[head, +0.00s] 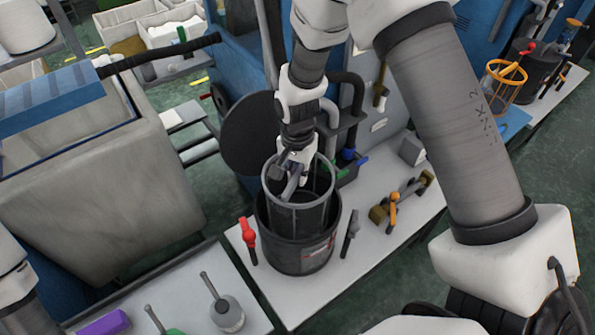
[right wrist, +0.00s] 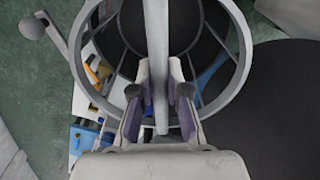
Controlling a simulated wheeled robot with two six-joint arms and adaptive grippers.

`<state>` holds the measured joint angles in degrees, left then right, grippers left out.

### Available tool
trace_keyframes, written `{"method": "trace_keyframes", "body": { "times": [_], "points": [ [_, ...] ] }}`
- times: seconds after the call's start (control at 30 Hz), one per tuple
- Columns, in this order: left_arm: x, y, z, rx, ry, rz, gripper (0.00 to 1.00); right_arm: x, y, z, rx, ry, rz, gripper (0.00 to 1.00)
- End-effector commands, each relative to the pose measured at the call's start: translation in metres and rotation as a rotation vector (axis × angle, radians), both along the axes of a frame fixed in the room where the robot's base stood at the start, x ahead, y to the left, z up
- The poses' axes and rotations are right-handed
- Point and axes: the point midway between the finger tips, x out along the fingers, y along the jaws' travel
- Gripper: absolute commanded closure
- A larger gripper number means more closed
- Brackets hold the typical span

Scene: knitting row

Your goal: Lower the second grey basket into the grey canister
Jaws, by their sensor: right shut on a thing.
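The grey basket (head: 331,181), an open frame with a round rim, is upright at the mouth of the dark grey canister (head: 302,258). Its lower part is hidden behind the canister's front rim, and I cannot tell how deep it reaches. My right gripper (head: 296,176) is over the basket, pointing down, shut on its grey bar. In the right wrist view the fingers (right wrist: 160,88) close on both sides of this bar (right wrist: 157,40), with the basket's ring (right wrist: 241,62) around them. Of my left arm only a part shows at the lower left; its gripper is out of view.
The canister stands on a white bench between a red-handled clamp (head: 248,236) and a grey one (head: 350,232). A brass-coloured fitting (head: 380,213) lies to the right. A large dark disc (head: 250,133) stands close behind. An orange basket (head: 503,80) is at the far right.

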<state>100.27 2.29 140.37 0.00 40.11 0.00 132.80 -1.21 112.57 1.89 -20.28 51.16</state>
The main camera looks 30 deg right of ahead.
Motion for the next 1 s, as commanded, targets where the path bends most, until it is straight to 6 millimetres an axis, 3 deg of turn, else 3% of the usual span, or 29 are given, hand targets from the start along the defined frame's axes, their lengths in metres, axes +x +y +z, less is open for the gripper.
{"method": "trace_keyframes", "body": {
  "times": [0.03,0.27,1.0],
  "points": [
    [0.0,0.0,-0.012,0.0,0.0,0.0,0.6,0.0,0.0,-0.012,0.0,0.0,0.0,1.0],
    [0.0,0.0,-0.037,0.0,0.0,0.0,0.6,0.0,0.0,-0.04,0.0,0.0,0.0,1.0],
    [0.0,0.0,-0.082,0.0,0.0,0.0,0.6,0.0,0.0,-0.125,0.0,0.0,0.0,1.0]
  ]
}}
